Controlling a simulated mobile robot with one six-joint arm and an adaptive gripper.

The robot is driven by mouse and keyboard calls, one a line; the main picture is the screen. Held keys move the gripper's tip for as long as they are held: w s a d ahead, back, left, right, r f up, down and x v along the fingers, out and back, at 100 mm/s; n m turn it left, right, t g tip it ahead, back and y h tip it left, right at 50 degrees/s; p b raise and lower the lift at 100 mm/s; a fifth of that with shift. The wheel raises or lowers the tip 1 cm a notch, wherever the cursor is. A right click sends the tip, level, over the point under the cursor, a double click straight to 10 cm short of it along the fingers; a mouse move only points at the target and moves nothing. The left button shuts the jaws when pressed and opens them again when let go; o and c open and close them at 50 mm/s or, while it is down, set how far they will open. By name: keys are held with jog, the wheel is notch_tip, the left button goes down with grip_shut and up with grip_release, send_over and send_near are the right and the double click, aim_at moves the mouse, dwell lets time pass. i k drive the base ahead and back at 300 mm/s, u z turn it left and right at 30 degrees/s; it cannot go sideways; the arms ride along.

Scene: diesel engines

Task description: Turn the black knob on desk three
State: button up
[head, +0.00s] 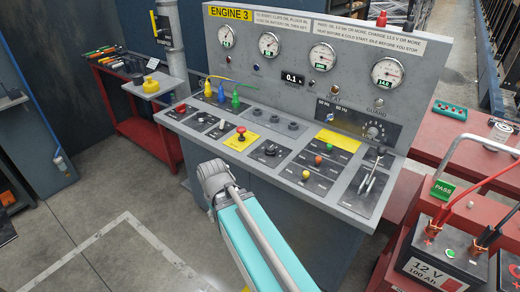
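Desk three is the grey console (342,195) with the yellow "ENGINE 3" sign (231,13). A dark rotary knob (270,150) sits on a plate in the middle of its sloped top. Another round knob (372,131) with marks around it is on the black upright panel, at the right. I cannot tell which way either one points. My arm, a teal link ending in a grey joint (214,180), reaches up to the desk's front edge from below. My gripper is not visible in this view.
A red mushroom button (241,131), coloured plugs (221,94) and levers (372,180) also stand on the desk top. At the right are a 12 V battery (440,262) and a red bench (450,135). Floor to the left is open.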

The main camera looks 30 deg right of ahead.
aim_at(271, 151)
jog(key=u, duration=0.1)
jog(key=k, duration=1.05)
jog(key=z, duration=1.05)
jog(key=i, duration=1)
